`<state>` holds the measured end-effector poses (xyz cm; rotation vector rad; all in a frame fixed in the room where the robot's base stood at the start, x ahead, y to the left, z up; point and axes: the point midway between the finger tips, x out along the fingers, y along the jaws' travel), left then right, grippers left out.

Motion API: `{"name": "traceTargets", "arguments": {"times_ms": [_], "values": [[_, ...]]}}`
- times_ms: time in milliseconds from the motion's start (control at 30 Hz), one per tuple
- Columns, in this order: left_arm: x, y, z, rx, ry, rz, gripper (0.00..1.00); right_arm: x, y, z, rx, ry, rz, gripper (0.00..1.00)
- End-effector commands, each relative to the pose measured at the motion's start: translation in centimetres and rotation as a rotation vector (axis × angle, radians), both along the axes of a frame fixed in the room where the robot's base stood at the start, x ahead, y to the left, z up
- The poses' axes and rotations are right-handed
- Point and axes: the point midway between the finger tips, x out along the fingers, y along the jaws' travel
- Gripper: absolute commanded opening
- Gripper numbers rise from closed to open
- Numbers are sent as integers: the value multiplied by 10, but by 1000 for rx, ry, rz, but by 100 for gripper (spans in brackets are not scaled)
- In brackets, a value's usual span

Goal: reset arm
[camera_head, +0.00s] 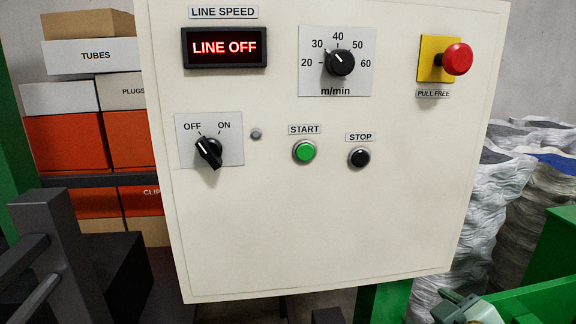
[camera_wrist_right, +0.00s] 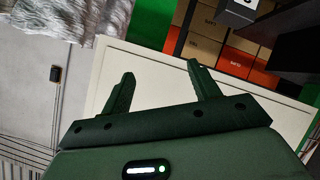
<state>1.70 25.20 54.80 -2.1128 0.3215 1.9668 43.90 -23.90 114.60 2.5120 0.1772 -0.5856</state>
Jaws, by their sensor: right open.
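My right gripper (camera_head: 462,306) shows at the bottom right of the head view, partly cut off by the lower edge. In the right wrist view its two dark green fingers (camera_wrist_right: 161,72) stand wide apart with nothing between them. The cream control panel (camera_head: 330,220) is in front of me and also lies behind the fingers in the wrist view (camera_wrist_right: 150,68). The gripper is below and right of the panel's buttons in the head view. My left gripper is not in view.
The panel carries a "LINE OFF" display (camera_head: 224,47), a speed knob (camera_head: 340,62), an off/on switch (camera_head: 209,152), a green start button (camera_head: 304,151), a black stop button (camera_head: 359,157) and a red emergency knob (camera_head: 457,59). Boxes (camera_head: 66,143) stand left; wrapped stacks (camera_head: 511,190) stand right.

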Motion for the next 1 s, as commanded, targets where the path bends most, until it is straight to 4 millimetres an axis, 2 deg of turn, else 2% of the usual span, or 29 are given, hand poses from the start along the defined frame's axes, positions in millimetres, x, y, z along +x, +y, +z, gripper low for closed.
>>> {"name": "traceTargets", "arguments": {"times_ms": [33,100,200,300,533,600,767,867,967,1000], "values": [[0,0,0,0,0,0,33,-17,-5,-35,-28,69,-31,61],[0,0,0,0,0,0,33,-40,-15,-70,-86,144,-69,61],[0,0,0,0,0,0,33,-74,-27,-110,-166,244,-110,61],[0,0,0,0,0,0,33,-108,-38,-141,-241,340,-139,61],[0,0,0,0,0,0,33,-185,-59,-190,-400,550,-175,61],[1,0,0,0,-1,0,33,-175,-52,-221,-372,566,-149,61],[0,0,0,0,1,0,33,-176,-37,-291,-304,628,-106,61],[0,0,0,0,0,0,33,-184,-28,-340,-252,674,-85,61],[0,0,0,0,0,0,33,-202,-18,-396,-190,733,-68,61],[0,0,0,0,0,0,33,-212,-15,-421,-161,759,-66,61]]}}
